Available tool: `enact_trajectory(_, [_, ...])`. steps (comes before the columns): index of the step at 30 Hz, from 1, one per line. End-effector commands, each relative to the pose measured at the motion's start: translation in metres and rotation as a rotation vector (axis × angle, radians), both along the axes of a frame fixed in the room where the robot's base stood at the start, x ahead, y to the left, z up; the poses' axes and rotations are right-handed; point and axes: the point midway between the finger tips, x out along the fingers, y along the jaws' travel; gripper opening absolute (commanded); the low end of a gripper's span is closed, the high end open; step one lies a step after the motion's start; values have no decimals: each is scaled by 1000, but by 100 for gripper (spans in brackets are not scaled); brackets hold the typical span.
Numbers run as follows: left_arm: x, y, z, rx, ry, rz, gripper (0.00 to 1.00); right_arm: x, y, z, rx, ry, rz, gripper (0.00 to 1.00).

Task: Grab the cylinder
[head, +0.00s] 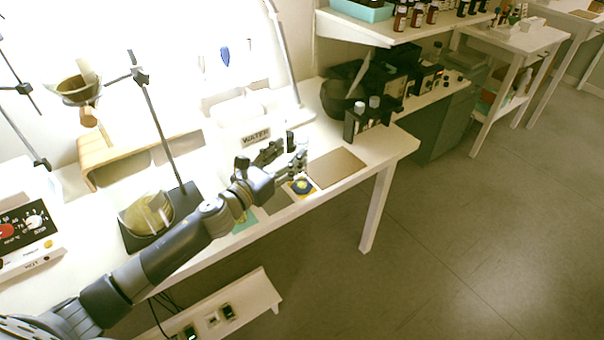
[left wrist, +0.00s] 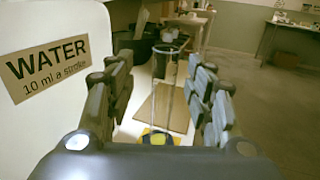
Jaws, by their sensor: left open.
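A clear, slim glass cylinder (left wrist: 167,92) stands upright between the fingers of my left gripper (left wrist: 160,88) in the left wrist view, apparently a little beyond the finger pads. Its foot is on or near a blue and yellow item (left wrist: 158,138), partly hidden by my gripper's palm. In the head view, my left gripper (head: 284,152) reaches over the white table, fingers apart, near the blue and yellow item (head: 301,187). The glass is hard to make out there. No contact with the cylinder is visible. My right gripper is not in view.
A white box labelled WATER (head: 250,135) stands close beside my left gripper. A brown mat (head: 336,167) lies to the right near the table edge. A dark rack with bottles (head: 366,118) stands behind it. A metal stand (head: 160,130) rises left of my arm.

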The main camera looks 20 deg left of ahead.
Motion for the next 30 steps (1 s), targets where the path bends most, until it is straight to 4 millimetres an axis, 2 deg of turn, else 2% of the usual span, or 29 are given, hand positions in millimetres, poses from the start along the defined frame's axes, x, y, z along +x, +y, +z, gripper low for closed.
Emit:
enact_trajectory(5, [10, -5, 4, -1, -2, 1, 49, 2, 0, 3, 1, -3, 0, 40])
enact_trajectory(10, [32, -19, 12, -3, -1, 0, 49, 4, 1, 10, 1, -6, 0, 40])
enact_trajectory(15, [48, -23, 8, -2, 1, 1, 49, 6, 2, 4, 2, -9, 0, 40])
enact_trajectory(23, [50, -24, 8, -2, 2, 1, 49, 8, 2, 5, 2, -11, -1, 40])
enact_trajectory(26, [50, -24, 8, -2, 2, 1, 31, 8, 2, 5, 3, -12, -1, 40])
enact_trajectory(30, [50, -24, 8, -2, 2, 2, 0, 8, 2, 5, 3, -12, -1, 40])
